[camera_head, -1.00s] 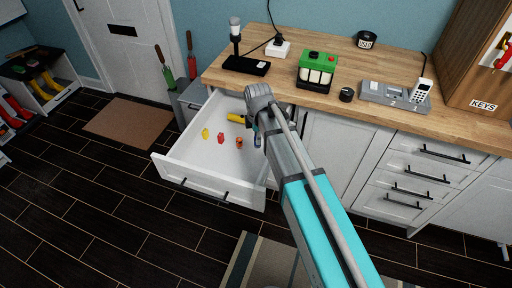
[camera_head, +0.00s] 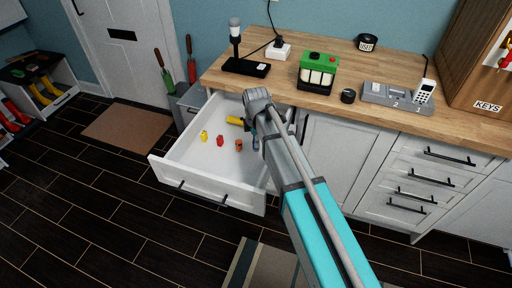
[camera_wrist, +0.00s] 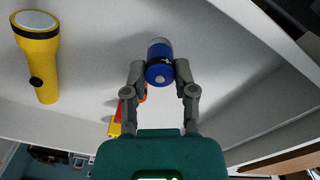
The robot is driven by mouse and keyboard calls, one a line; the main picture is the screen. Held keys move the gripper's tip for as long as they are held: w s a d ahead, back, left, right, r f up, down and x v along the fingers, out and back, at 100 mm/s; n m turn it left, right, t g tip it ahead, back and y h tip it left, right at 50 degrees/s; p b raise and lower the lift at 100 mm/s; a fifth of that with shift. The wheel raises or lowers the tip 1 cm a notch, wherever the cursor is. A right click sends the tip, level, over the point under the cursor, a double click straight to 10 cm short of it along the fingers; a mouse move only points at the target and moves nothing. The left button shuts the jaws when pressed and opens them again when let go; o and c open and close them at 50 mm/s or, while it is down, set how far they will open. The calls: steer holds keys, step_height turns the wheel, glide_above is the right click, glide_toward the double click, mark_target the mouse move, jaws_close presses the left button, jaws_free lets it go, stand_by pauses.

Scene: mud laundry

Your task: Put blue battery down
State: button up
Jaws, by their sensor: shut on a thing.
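The blue battery (camera_wrist: 160,66) is held between the two fingers of my gripper (camera_wrist: 160,72) in the wrist view. In the head view my gripper (camera_head: 257,138) reaches into the open white drawer (camera_head: 195,178), at its right side. A bit of the blue battery (camera_head: 256,144) shows there, mostly hidden by my arm. The drawer floor lies behind the battery in the wrist view; I cannot tell whether the battery touches it.
A yellow flashlight (camera_wrist: 38,60) lies in the drawer beside my gripper. A yellow battery (camera_head: 204,135), a red one (camera_head: 220,139) and an orange one (camera_head: 239,145) are also in the drawer. The wooden counter (camera_head: 400,122) holds a green charger (camera_head: 317,74).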

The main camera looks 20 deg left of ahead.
steer(key=shift+f+b, duration=0.95)
steer(key=shift+f, duration=0.3)
steer(key=shift+f, duration=0.15)
steer(key=o, duration=0.9)
steer(key=shift+r, duration=0.2)
step_height(320, 180, up, 12)
steer(key=p, duration=1.2)
steer(key=shift+d, duration=0.1)
steer(key=s+d+m, duration=0.3)
steer(key=d+m, duration=0.4)
steer(key=d, duration=0.5)
steer(key=s+d+m, duration=0.3)
steer(key=d+m, duration=0.5)
steer(key=d, duration=0.4)
steer(key=s+d+m, duration=0.4)
steer(key=d+m, duration=0.4)
steer(key=d, duration=0.4)
